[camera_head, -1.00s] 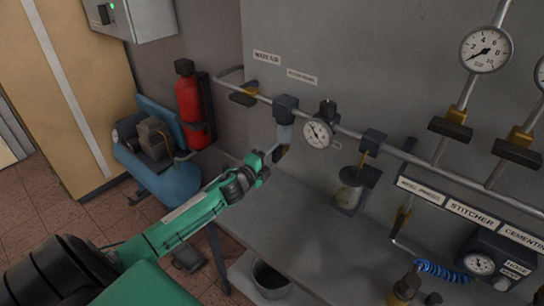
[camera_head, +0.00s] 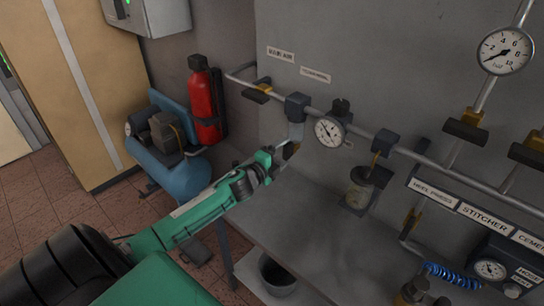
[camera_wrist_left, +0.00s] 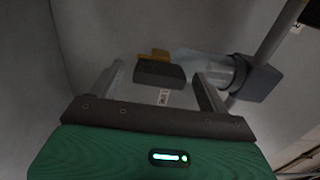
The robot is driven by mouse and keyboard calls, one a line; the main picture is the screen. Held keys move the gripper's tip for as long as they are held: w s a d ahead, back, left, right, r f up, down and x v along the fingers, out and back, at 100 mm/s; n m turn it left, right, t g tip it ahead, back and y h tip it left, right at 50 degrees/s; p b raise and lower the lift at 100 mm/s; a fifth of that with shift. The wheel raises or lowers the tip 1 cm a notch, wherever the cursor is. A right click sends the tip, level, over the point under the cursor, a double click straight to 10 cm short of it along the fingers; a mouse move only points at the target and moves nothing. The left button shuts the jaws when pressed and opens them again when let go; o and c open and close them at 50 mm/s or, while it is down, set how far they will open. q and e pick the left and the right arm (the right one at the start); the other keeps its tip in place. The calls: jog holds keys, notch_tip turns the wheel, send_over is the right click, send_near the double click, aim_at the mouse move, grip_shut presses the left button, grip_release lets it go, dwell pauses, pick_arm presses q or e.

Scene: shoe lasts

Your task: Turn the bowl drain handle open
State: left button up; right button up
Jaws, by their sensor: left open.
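The clear filter bowl (camera_head: 296,131) hangs under a dark block on the wall pipe. In the left wrist view the bowl (camera_wrist_left: 200,62) is a pale translucent cylinder with a dark collar. At its end sits a brass fitting with a dark bar, the drain handle (camera_wrist_left: 160,74). My left gripper (camera_head: 287,154) is open just below the bowl. In the left wrist view its fingers (camera_wrist_left: 158,82) stand on either side of the handle, with gaps. I cannot tell how far beyond the fingertips the handle lies. My right gripper is not in view.
A round gauge (camera_head: 329,131) and a jar-like lubricator (camera_head: 359,190) are close right of the bowl. The pipe (camera_head: 408,152) runs along the wall above a grey bench (camera_head: 290,235). A bucket (camera_head: 277,274) stands below. A red extinguisher (camera_head: 205,103) and blue compressor (camera_head: 182,180) are left.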

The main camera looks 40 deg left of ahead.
pick_arm(q)
jog(key=s+a+b, duration=0.1)
jog(key=s+b, duration=0.3)
jog(key=s, duration=0.9)
jog(key=shift+s, duration=0.25)
